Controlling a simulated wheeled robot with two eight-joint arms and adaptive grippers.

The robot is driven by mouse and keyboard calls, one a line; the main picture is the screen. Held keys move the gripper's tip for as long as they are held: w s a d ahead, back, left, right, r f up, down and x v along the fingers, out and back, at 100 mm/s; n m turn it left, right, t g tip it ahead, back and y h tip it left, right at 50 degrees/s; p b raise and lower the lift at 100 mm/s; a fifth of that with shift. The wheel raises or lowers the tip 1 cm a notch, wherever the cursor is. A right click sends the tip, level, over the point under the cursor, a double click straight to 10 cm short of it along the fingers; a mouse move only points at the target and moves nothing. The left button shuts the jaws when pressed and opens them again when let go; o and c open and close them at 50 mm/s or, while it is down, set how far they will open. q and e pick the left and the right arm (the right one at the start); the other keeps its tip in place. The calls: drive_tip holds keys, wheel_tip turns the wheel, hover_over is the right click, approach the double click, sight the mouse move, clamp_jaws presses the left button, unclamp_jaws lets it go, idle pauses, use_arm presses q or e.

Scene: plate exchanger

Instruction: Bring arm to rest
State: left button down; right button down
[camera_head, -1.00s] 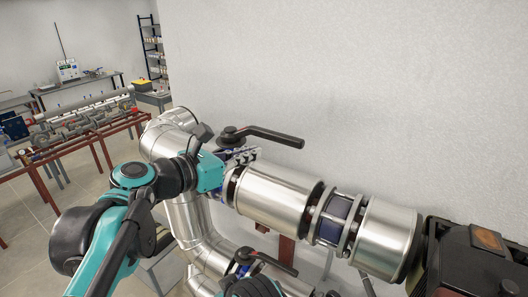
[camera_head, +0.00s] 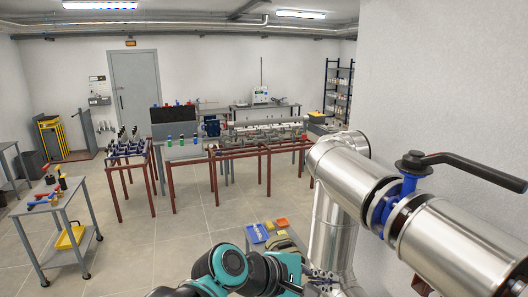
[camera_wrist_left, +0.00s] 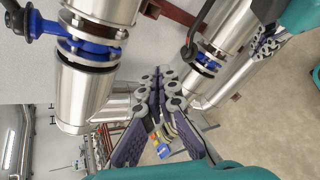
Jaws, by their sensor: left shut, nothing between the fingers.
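My teal left arm reaches in at the bottom of the head view. My left gripper (camera_head: 322,279) is partly visible there beside the lower silver pipe. In the left wrist view, my left gripper (camera_wrist_left: 161,82) has its fingers drawn together with nothing between them, clear of the pipes around it. What looks like my right gripper (camera_wrist_left: 268,44) shows at the upper right of that view, near a silver pipe; its jaw state is unclear. I do not see it in the head view.
A silver pipe (camera_head: 470,240) with a blue valve and black lever (camera_head: 470,165) fills the right side. A low table (camera_head: 262,228) with coloured bins stands behind my arm. A tool trolley (camera_head: 55,207) stands left. Open floor (camera_head: 160,240) lies between.

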use_arm(q)
drive_tip(key=s+a+f+m+y+b, duration=0.2)
drive_tip(key=a+f+b, duration=0.4)
drive_tip(key=a+f, duration=0.4)
drive_tip(key=s+a+f+m+t+y+b, duration=0.1)
drive_tip(key=a+f+m+y+b, duration=0.4)
drive_tip(key=a+f, duration=0.5)
drive_tip(key=s+a+f+m+t+y+b, duration=0.1)
drive_tip(key=s+a+f+m+y+b, duration=0.2)
drive_tip(key=f, duration=1.9)
drive_tip(key=s+a+m+b, duration=0.1)
drive_tip(key=a+m+b, duration=0.1)
drive_tip(key=a+b, duration=0.3)
drive_tip(key=shift+a+f+y, duration=0.25)
drive_tip(key=shift+a+y, duration=0.05)
drive_tip(key=shift+a, duration=0.95)
